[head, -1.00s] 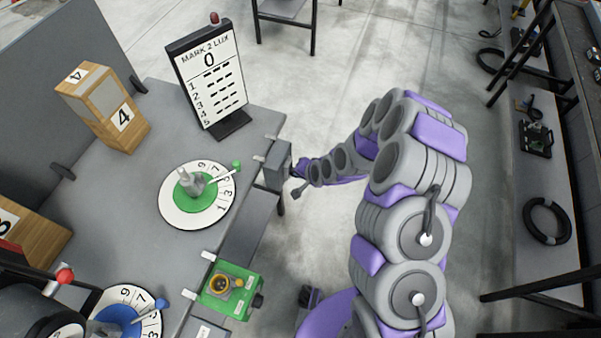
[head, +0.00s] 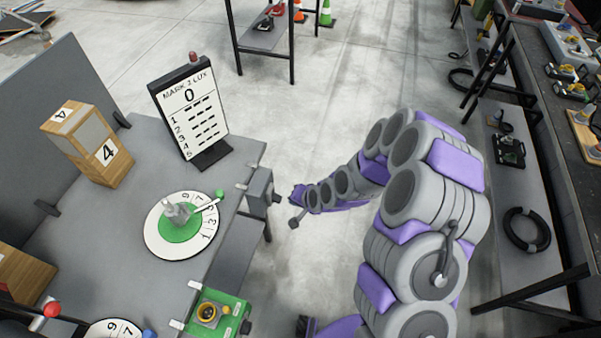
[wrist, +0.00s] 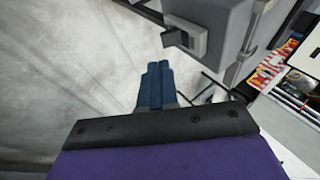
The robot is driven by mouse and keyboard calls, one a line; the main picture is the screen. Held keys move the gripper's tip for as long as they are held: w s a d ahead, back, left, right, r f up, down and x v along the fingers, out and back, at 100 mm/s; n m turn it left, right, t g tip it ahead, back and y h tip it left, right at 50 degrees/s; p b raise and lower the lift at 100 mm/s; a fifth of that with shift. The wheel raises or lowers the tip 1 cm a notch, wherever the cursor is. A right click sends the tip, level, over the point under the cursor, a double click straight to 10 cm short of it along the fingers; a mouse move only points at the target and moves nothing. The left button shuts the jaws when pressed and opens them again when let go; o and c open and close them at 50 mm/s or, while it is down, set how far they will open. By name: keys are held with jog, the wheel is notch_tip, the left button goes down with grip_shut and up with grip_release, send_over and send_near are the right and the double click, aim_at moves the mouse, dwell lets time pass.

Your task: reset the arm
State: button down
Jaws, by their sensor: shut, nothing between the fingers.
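My arm, grey with purple pads, fills the right middle of the head view and reaches left toward the edge of the grey table (head: 125,225). My gripper (head: 296,222) is at its end, just right of the table edge and a grey box (head: 259,186) fixed there, apart from it. In the wrist view my gripper's blue fingers (wrist: 156,70) are together with nothing between them. The grey box with its dark knob also shows in the wrist view (wrist: 212,15), above and right of the fingers, not touching them.
A dark shelf (head: 530,185) with tools stands at right.

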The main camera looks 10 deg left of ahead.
jog(key=s+d+r+n+g+h, duration=0.1)
jog(key=s+d+r+n+h, duration=0.1)
jog(key=s+d+r, duration=0.5)
jog(key=s+d+r+n+g+h, duration=0.1)
jog(key=s+d+r+g+h, duration=0.1)
jog(key=d+r, duration=0.9)
jog(key=s+d+r+g, duration=0.1)
jog(key=s+d+r, duration=0.2)
jog(key=s, duration=0.4)
jog(key=s+d+r+g+h, duration=0.1)
jog(key=s+d+r, duration=0.2)
jog(key=s+r, duration=0.2)
jog(key=s+d+r+h, duration=0.1)
jog(key=s+d+r, duration=0.2)
jog(key=s, duration=0.6)
notch_tip(320, 180, up, 2)
jog(key=shift+s+m+g, duration=0.3)
jog(key=shift+s+g, duration=0.05)
jog(key=shift+g, duration=0.05)
